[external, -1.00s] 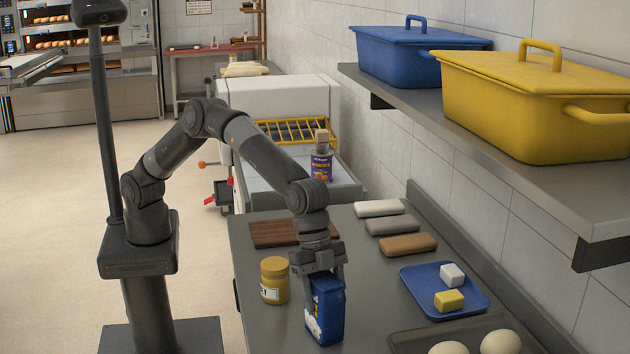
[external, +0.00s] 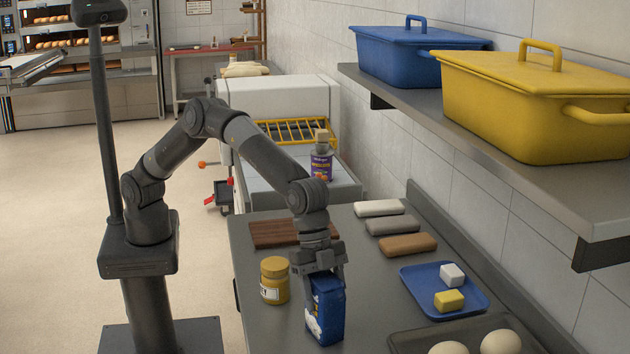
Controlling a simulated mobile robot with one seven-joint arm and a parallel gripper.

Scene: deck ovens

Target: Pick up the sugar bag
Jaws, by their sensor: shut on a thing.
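The sugar bag is a blue upright packet (external: 326,316) with white and yellow print, at the front of the steel counter in the external view. My gripper (external: 324,278) points down over it, with its fingers on either side of the bag's top. It is shut on the bag. The bag's base appears to be at the counter surface; I cannot tell whether there is a gap under it. The top of the bag is partly hidden by the fingers.
A yellow-lidded jar (external: 275,281) stands close to the left of the bag. A blue tray (external: 478,301) with two small blocks lies to the right. A dark tray (external: 405,343) with dough balls is at front right. A shelf (external: 540,190) overhangs the counter's right side.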

